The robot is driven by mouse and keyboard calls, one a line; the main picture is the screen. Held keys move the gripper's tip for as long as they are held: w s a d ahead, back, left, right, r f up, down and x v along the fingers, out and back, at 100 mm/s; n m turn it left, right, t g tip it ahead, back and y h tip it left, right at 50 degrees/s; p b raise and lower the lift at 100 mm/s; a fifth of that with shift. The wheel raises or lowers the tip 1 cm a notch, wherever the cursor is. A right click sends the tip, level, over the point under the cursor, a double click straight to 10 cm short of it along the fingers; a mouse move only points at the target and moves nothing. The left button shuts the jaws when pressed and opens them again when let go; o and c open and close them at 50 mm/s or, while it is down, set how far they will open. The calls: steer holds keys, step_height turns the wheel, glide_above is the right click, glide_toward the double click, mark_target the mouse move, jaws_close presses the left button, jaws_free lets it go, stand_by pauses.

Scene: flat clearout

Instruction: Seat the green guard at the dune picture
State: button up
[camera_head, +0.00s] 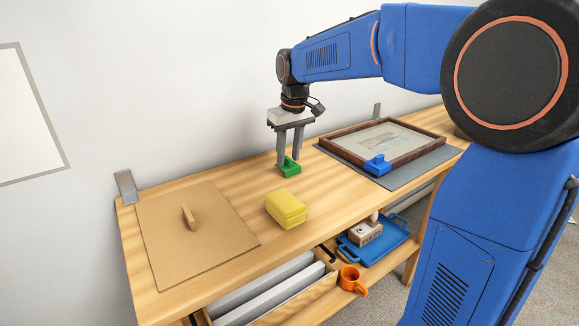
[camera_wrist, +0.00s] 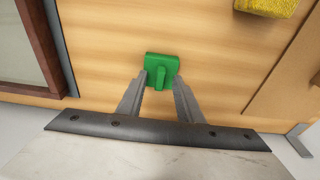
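The green guard (camera_head: 289,168) is a small block with a raised rib, on the wooden bench left of the framed picture. My gripper (camera_head: 288,161) points down over it, fingers apart. In the wrist view the guard (camera_wrist: 162,64) shows just beyond my fingertips (camera_wrist: 160,80), with its rib between them and gaps on both sides. The dune picture (camera_head: 427,147), pale in a dark wooden frame, lies flat on a grey mat (camera_head: 404,176). A blue guard (camera_head: 378,165) sits at the frame's near edge. The frame's edge also shows in the wrist view (camera_wrist: 42,42).
A yellow sponge-like block (camera_head: 286,208) lies in front of the green guard. A brown board with a handle (camera_head: 170,245) covers the bench's left. Below are an open drawer with grey panels (camera_head: 270,290), an orange mug (camera_head: 352,280) and a blue tray (camera_head: 393,243).

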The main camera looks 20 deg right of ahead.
steer(key=shift+f, duration=0.25)
jaws_close()
